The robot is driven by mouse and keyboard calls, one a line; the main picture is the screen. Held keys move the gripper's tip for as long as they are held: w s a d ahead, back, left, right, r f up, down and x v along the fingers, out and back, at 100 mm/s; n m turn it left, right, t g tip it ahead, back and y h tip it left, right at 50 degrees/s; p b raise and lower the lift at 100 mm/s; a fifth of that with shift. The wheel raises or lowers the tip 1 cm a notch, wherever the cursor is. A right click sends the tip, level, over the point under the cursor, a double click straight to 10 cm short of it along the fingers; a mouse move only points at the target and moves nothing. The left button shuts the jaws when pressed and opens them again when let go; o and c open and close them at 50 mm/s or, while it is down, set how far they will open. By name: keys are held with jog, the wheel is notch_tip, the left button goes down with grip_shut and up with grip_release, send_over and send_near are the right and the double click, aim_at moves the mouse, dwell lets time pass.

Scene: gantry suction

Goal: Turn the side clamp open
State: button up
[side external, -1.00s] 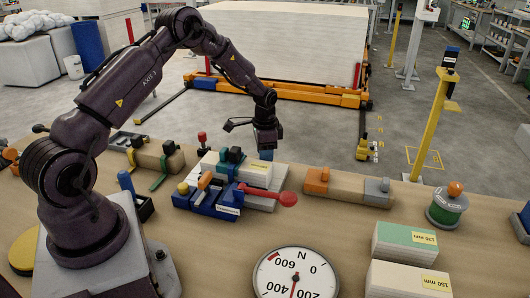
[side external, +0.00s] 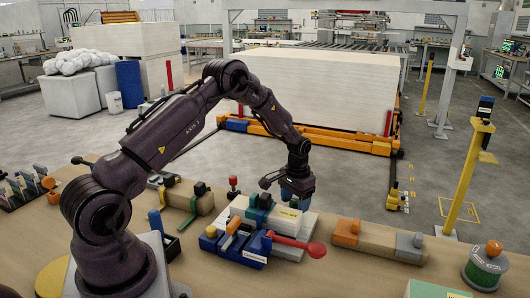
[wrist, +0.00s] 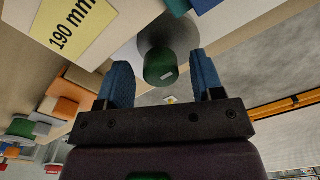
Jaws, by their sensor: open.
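A blue clamp fixture (side external: 243,244) sits on the bench in the side external view. A red lever (side external: 292,242) with a round end sticks out to its right, lying nearly flat. A yellow knob (side external: 211,231) and an orange handle (side external: 233,226) stand on its left part. I cannot tell for certain which part is the side clamp. My gripper (side external: 298,197) hangs above and behind the red lever, apart from it, near the white boards. In the wrist view my gripper (wrist: 164,80) is open, with blue fingers and nothing held. A green knob (wrist: 160,68) shows beyond the fingers.
White boards (side external: 285,218) lie beside the fixture, with a green-and-black clamp (side external: 259,207) on them. A beam with orange and grey blocks (side external: 378,240) is to the right. A green spool (side external: 485,268) stands at far right. Bare bench lies in front of the beam.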

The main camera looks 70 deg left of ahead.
aim_at(296, 201)
jog(key=n, duration=0.5)
jog(key=shift+n, duration=0.4)
jog(key=n, duration=0.4)
jog(key=shift+r+n, duration=0.25)
jog(key=shift+n, duration=0.45)
notch_tip(296, 201, up, 12)
jog(key=s+d+r+m+t, duration=0.1)
jog(key=s+d+r+m, duration=1)
jog(key=s+d, duration=0.4)
jog(key=shift+s+d+r+t, duration=0.2)
jog(key=shift+s+r+t, duration=0.2)
jog(key=shift+r, duration=0.3)
